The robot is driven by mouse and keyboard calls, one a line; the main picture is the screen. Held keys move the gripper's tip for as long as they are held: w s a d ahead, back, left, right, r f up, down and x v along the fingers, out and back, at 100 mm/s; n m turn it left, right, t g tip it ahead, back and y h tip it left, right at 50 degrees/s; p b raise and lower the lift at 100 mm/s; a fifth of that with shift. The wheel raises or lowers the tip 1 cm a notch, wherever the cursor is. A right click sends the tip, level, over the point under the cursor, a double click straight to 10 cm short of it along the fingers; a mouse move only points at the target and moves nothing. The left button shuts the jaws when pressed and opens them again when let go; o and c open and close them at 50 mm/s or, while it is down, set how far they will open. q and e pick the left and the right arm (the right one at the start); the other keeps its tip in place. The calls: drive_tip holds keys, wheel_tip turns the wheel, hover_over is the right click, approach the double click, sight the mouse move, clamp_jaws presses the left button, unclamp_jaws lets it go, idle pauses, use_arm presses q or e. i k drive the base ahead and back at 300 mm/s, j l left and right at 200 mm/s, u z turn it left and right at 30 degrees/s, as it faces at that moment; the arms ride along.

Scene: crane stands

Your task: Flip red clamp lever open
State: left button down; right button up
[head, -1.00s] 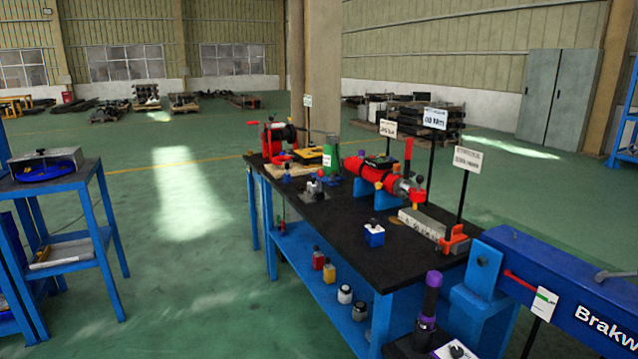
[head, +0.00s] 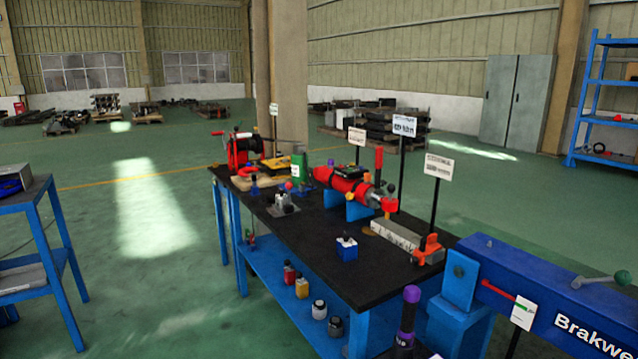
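An orange-red clamp (head: 428,249) sits at the near right end of the black-topped workbench (head: 300,248), by the end of a long grey block (head: 396,234). A red upright lever (head: 378,164) stands at the right part of a red cylinder unit (head: 345,185) on blue supports. A thin red bar (head: 497,288) lies along the side of the blue Brakwe-lettered machine (head: 560,300) at the right. I cannot tell which of these is the clamp lever meant. Neither of my grippers shows in the head view.
A small blue box (head: 347,249) stands on the bench front. A red reel (head: 238,150) is at the far end. Signs on posts (head: 439,167) rise behind the bench. A blue side table (head: 35,245) is at the left. Green floor between is clear.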

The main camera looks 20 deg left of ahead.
sight(288, 185)
drive_tip(key=i+j+z, duration=0.3)
drive_tip(key=j, duration=0.35)
drive_tip(key=i+j+z, duration=0.15)
drive_tip(key=j, duration=0.25)
drive_tip(key=i+j+z, duration=0.1)
drive_tip(key=i+j, duration=0.3)
drive_tip(key=j, duration=0.2)
drive_tip(key=i+j, duration=0.15)
drive_tip(key=j, duration=0.25)
drive_tip(key=i+j, duration=0.1)
drive_tip(key=j, duration=0.25)
drive_tip(key=i+j, duration=0.15)
drive_tip(key=j, duration=0.25)
drive_tip(key=i+j+z, duration=0.1)
drive_tip(key=j, duration=0.25)
drive_tip(key=i+j, duration=0.2)
drive_tip(key=j, duration=0.2)
drive_tip(key=i+j, duration=0.1)
drive_tip(key=j, duration=0.25)
